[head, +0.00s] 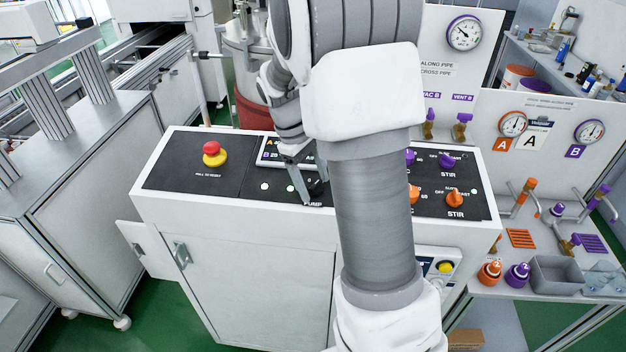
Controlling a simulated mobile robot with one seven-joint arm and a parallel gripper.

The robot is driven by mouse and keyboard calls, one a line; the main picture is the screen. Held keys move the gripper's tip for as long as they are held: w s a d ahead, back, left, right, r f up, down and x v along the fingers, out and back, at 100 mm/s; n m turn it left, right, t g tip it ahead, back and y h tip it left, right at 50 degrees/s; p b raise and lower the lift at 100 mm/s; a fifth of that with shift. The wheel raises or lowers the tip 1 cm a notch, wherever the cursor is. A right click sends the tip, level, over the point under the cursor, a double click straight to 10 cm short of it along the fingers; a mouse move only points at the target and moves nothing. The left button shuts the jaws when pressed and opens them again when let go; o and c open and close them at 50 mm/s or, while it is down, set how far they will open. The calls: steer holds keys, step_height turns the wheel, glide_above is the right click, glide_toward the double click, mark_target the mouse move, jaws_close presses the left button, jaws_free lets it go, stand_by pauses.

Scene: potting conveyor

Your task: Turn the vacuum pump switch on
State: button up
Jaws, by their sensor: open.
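The control panel (225,178) is a black sloped face on top of a white cabinet. A PUMP label (313,203) shows near its middle, and a small dark knob-like part (317,188) sits just above it, mostly covered by my gripper. My gripper (303,186) is open, pointing down at this spot, with its fingers close to the panel. I cannot tell whether a finger touches the switch or which way the switch is turned. My arm hides the panel to the right of it.
A red emergency button (212,149) on a yellow base stands on the panel's left. Purple (447,160) and orange (454,198) STIR knobs are on its right. A small display (275,152) lies behind my gripper. A bench (545,288) with a grey bin (557,272) stands at right.

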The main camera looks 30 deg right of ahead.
steer(key=v, duration=1.7)
steer(key=shift+r, duration=0.2)
